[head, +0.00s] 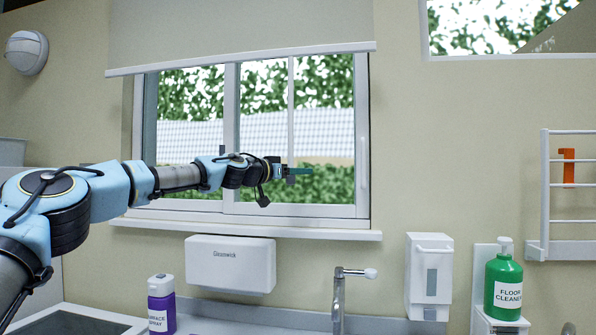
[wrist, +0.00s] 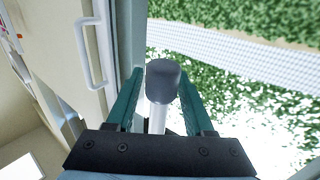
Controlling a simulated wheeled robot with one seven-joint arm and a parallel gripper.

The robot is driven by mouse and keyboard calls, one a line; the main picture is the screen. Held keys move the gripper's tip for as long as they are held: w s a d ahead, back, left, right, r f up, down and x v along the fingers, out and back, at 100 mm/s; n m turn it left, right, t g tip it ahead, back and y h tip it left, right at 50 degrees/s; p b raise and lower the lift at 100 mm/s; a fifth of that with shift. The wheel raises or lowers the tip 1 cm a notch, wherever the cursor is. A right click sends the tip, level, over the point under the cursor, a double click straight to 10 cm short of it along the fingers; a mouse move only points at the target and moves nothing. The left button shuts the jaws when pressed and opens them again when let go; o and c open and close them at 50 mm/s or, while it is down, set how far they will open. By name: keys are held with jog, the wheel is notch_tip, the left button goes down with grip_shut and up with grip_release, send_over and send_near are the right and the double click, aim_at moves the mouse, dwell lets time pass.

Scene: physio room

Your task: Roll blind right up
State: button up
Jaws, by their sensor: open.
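The blind (head: 240,25) is a pale grey sheet with a white bottom bar (head: 240,58), which crosses the upper part of the window. A thin pale rod (head: 291,110) hangs from the bar to my gripper, with a dark grey knob (head: 290,179) at its lower end. My gripper (head: 297,171) is level in front of the window, pointing right. In the wrist view, the knob (wrist: 163,80) and rod (wrist: 157,118) stand between the two teal fingers. The fingers are open on either side, with a visible gap at the right; contact at the left is unclear.
The window frame (head: 362,130) and sill (head: 250,229) lie behind and below my arm. Below are a white dispenser (head: 230,263), a tap (head: 338,298) and a purple spray bottle (head: 161,304). A soap dispenser (head: 428,270), green bottle (head: 503,285) and wall rack (head: 545,195) are at right.

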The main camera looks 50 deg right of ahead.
grip_shut()
dwell(1.4)
